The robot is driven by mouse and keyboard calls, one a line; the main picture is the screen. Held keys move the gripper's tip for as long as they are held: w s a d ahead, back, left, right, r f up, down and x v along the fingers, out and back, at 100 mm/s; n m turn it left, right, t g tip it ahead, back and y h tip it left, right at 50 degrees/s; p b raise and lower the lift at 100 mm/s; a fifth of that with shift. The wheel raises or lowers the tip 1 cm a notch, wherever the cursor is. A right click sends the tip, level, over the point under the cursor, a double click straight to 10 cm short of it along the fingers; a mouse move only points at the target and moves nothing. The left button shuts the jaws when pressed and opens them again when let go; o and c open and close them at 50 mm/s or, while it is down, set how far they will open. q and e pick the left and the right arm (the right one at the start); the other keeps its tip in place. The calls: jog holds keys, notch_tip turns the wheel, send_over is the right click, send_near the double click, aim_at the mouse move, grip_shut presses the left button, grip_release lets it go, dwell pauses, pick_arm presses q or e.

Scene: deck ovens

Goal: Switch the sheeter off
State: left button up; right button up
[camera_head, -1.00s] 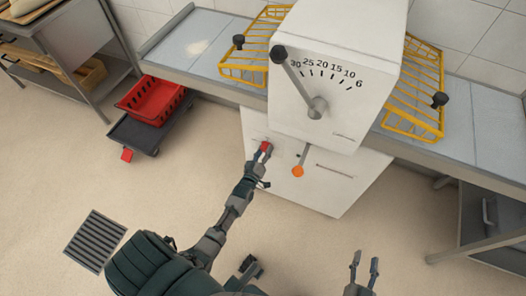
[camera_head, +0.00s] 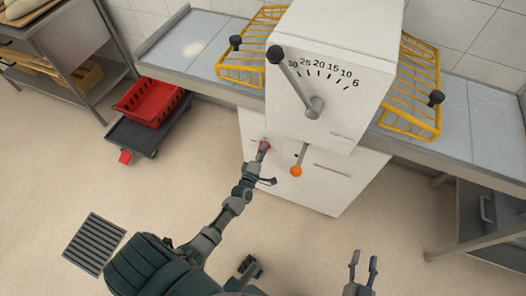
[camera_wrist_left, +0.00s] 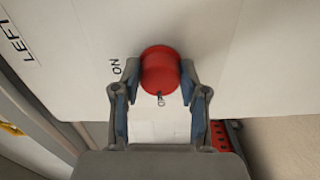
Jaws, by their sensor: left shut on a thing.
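The sheeter (camera_head: 335,70) is a white machine with a dial lever on its upper front and a lower white body. A red round knob (camera_wrist_left: 160,70) sits on its lower front panel, with "ON" printed beside it and a partly hidden label below it. My left gripper (camera_head: 263,148) is at this knob; in the left wrist view its fingers (camera_wrist_left: 159,95) are closed on the knob's sides. The knob's pointing direction is hard to tell. My right gripper (camera_head: 363,264) is open and empty above the floor, apart from the machine.
An orange-tipped lever (camera_head: 296,171) sticks out right of the knob. Yellow wire guards (camera_head: 410,90) flank the machine over the belt tables (camera_head: 185,45). A red crate (camera_head: 150,102) stands on a dark dolly at the left.

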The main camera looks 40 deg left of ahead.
pick_arm(q)
jog(key=shift+f+n, duration=0.15)
jog(key=shift+n, duration=0.25)
dwell(0.3)
jog(key=o, duration=1.1)
jog(key=shift+o, duration=0.2)
jog(key=v, duration=1.2)
